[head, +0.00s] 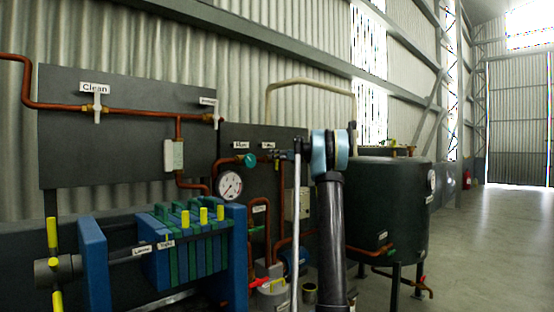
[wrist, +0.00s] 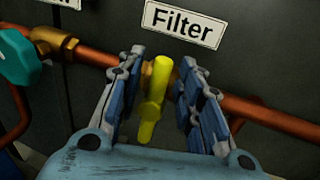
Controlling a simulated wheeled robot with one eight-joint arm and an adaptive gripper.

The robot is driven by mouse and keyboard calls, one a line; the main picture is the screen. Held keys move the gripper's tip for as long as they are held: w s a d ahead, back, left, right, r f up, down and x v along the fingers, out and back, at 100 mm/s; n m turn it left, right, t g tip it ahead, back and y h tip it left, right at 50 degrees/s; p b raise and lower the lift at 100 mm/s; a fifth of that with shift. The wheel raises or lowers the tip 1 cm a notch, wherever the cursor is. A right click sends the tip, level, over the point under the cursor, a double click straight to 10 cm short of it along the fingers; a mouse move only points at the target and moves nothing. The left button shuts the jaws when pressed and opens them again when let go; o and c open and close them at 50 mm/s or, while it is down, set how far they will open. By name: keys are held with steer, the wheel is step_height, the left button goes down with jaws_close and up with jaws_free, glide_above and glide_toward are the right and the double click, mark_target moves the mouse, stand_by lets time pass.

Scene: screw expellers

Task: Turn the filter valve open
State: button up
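The filter valve's yellow handle (wrist: 152,103) shows in the wrist view, below the white Filter label (wrist: 185,24). It lies roughly across the copper pipe (wrist: 265,115), its lower end tilted a little left. My gripper (wrist: 163,58) is open, one blue-padded finger on each side of the handle. Gaps show between the handle and both fingers. In the head view my gripper (head: 288,155) is at the dark panel, and it and my arm hide the filter valve there.
A teal valve knob (wrist: 18,57) sits left on the same pipe. A pressure gauge (head: 229,185) and a blue-green filter press (head: 190,245) stand left of my arm. A dark tank (head: 390,200) stands to the right. Floor is open at far right.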

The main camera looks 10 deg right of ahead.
jaws_close()
steer(key=shift+d, duration=0.1)
